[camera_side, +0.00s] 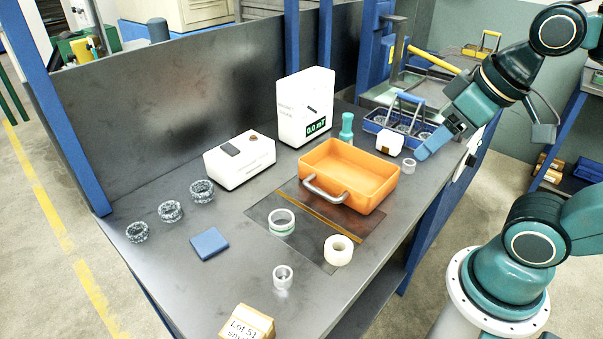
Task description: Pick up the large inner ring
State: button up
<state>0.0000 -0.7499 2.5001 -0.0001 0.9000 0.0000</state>
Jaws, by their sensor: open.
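Which one is the large inner ring I cannot tell for sure; the green-banded one looks widest. My gripper (430,147) is open and angled down over the bench's right side, close above the small right-hand ring and well away from the larger rings. I see no ring in it.
An orange tray (372,200) with a metal handle stands between my gripper and the larger rings. A white gauge box (304,105), a grey-white device (240,160), a blue carrier (375,127) and a green-topped tool (346,130) stand behind.

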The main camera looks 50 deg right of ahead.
jog(key=m+g, duration=0.6)
jog(key=m, duration=0.9)
send_over(410, 160)
jog(key=a, duration=0.1)
notch_tip(410, 160, down, 11)
jog(key=shift+s+f, duration=0.2)
jog(key=shift+f, duration=4)
jog(key=shift+f, duration=0.1)
jog(key=shift+a+f, duration=0.15)
jog(key=shift+f, duration=2.35)
